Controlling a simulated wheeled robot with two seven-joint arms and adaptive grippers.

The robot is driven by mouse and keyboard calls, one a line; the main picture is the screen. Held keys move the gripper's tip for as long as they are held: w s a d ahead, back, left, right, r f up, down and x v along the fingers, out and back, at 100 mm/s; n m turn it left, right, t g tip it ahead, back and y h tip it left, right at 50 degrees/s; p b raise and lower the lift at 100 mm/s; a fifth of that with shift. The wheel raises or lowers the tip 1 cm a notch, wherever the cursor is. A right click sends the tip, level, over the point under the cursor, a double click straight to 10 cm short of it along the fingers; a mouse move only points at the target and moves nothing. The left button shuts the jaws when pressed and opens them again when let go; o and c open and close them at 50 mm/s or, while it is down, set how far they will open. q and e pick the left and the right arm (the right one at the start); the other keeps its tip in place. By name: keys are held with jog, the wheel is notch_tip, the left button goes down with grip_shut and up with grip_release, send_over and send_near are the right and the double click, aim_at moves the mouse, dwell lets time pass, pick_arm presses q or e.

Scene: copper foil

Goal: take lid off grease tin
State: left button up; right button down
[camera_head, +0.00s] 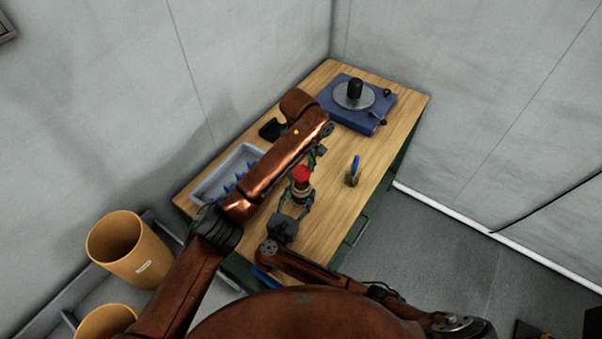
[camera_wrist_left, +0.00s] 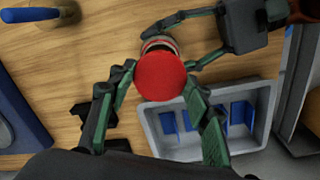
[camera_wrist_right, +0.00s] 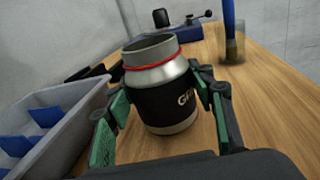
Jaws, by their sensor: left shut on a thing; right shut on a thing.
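The grease tin (camera_wrist_right: 165,105) is silver with a black label and a red ring round its neck. It stands on the wooden table, its silver mouth uncovered in the right wrist view. My right gripper (camera_wrist_right: 163,98) is shut on its sides; this gripper also shows in the head view (camera_head: 296,203). The red lid (camera_wrist_left: 160,77) is between the fingertips of my left gripper (camera_wrist_left: 160,75), which is shut on it. In the head view the lid (camera_head: 302,173) appears above the tin. The lid partly hides the tin in the left wrist view.
A grey tray (camera_head: 208,190) with blue pieces stands left of the tin. A blue-handled brush (camera_head: 355,168) stands to its right. A blue turntable unit (camera_head: 338,114) and a black item (camera_head: 270,129) lie farther back. Orange bins (camera_head: 128,252) stand beyond the table's left end.

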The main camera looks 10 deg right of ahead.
jog(key=c, duration=0.8)
grip_release()
jog(key=shift+s, duration=0.1)
